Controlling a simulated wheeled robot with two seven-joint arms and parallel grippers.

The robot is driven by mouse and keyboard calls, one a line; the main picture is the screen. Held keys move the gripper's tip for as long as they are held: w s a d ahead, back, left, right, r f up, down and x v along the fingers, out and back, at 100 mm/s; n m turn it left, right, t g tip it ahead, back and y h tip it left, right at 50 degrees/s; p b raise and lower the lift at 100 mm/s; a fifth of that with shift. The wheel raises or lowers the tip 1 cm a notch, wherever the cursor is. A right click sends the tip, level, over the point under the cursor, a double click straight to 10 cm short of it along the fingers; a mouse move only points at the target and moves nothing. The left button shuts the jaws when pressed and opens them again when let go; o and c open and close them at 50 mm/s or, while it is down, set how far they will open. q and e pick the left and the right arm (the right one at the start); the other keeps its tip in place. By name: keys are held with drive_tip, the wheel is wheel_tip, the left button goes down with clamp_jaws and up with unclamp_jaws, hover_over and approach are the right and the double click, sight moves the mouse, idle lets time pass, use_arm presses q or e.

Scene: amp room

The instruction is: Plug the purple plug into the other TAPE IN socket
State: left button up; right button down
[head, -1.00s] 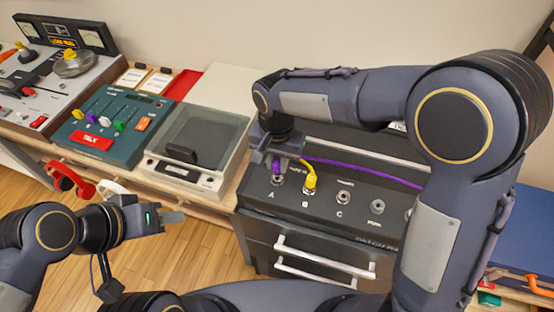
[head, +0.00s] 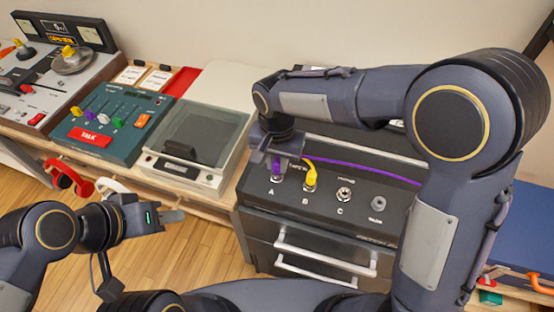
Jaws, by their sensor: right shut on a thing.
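The purple plug (head: 277,165) is at the socket marked A on the black patch panel (head: 325,212). My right gripper (head: 274,155) is shut on it from above. The gripper partly hides the plug, and I cannot tell how deep it sits. A yellow plug (head: 310,179) stands in socket B just to its right. The purple cable (head: 362,169) runs right behind the sockets. My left gripper (head: 176,220) is over the floor at the left, away from the panel, its jaws seen too edge-on to judge.
A turntable-like box with a clear lid (head: 195,142) stands left of the panel. A teal mixer (head: 110,122) with a red TALK button is beyond it. Red headphones (head: 68,176) hang at the bench edge. Drawers with white handles (head: 325,250) are below the panel.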

drive_tip(key=shift+f, duration=0.4)
drive_tip(key=c, duration=1.2)
unclamp_jaws()
drive_tip(key=shift+r, duration=0.15)
wheel_tip(320, 180, up, 8)
drive_tip(key=shift+f, duration=0.2)
